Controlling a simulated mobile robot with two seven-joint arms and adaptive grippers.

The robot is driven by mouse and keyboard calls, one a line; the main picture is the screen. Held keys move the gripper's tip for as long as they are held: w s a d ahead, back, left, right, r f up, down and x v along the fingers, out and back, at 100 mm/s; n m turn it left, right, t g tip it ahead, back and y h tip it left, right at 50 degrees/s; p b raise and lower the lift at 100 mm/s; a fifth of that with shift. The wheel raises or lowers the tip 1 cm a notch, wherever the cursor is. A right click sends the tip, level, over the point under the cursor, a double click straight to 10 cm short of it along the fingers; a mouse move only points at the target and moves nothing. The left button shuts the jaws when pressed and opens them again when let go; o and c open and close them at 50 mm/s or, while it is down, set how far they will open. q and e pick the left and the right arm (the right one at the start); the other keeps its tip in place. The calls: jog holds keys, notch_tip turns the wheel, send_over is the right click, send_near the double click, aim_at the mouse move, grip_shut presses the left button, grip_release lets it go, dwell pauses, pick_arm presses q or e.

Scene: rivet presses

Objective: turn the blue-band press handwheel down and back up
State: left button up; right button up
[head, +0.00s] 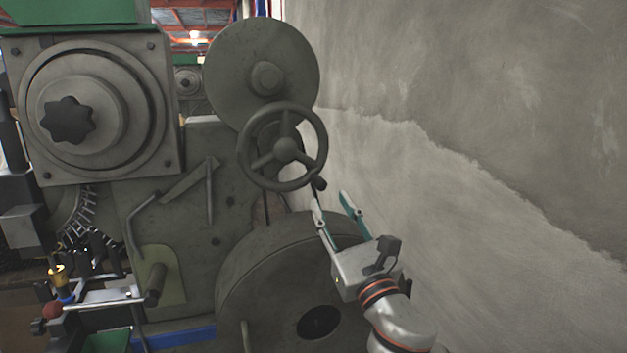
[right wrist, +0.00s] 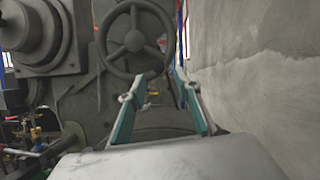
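The press handwheel (head: 284,148) is a dark grey three-spoke wheel on the side of the press, with a small dark handle (head: 319,182) at its lower right rim. It also shows in the right wrist view (right wrist: 136,40), above and beyond the fingers. A blue band (head: 180,338) runs along the press's lower edge. My right gripper (head: 330,197) is open, its teal-lined fingers apart, just below and right of the handle. I see nothing between the fingers, and they look apart from the wheel. My left gripper is out of view.
A large round grey disc (head: 262,75) sits above the wheel, and a big curved guard (head: 270,270) lies below it. A rough concrete wall (head: 470,150) stands close on the right. A lever with a red knob (head: 53,310) sticks out at lower left.

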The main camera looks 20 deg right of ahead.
aim_at(319, 182)
jog(key=x, duration=0.7)
jog(key=shift+w+r+p, duration=0.15)
jog(key=shift+w+p, duration=0.2)
jog(key=shift+w, duration=0.05)
grip_shut()
